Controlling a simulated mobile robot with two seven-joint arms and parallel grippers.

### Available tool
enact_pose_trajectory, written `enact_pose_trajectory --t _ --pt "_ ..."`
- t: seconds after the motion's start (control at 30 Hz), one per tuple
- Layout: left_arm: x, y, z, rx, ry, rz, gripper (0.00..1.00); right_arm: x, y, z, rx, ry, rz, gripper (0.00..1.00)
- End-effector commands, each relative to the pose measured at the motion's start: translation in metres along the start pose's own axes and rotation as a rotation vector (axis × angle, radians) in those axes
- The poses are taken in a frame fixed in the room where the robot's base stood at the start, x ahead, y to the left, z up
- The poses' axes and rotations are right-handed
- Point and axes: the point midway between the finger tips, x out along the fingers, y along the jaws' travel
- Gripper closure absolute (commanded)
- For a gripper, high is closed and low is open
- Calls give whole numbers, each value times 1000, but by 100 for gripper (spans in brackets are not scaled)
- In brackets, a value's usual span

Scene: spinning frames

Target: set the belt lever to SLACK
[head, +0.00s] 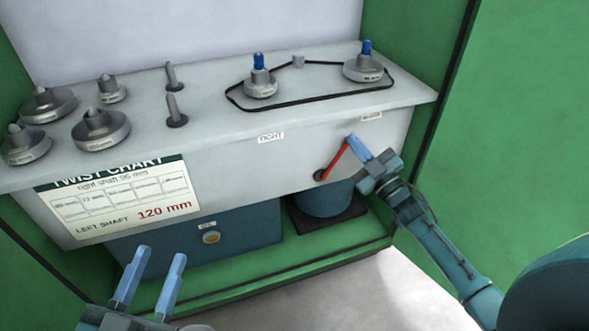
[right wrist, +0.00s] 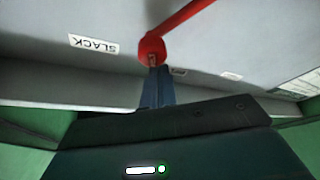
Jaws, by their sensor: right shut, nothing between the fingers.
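The red belt lever (head: 334,160) is on the front panel of the grey cabinet and leans up and right from its pivot, toward the small right label (head: 371,116). The TIGHT label (head: 270,137) is to its upper left. The right wrist view shows the lever's red knob (right wrist: 152,48) near the upside-down SLACK label (right wrist: 94,43), with a gap between. My right gripper (head: 354,143) is shut with its fingertips at the knob; I cannot tell if they touch. The knob is not between the fingers. My left gripper (head: 160,255) is open and empty at lower left.
A black belt (head: 300,101) runs around pulleys on the bench top (head: 210,110). Several grey weights (head: 100,128) and posts stand at left. A blue box (head: 240,238) and a dark cylinder (head: 322,200) sit below. Green walls (head: 520,120) close the sides.

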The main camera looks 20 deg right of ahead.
Motion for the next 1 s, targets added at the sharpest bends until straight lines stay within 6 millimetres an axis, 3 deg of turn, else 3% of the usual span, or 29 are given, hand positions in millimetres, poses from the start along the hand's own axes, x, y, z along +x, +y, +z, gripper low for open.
enact_pose_trajectory --t 0.4,1.0 --pt "1 1 -3 -10 11 4 64 -7 11 17 134 2 59 100" --pt "2 1 -7 -8 15 6 64 -7 13 19 143 -8 63 100"
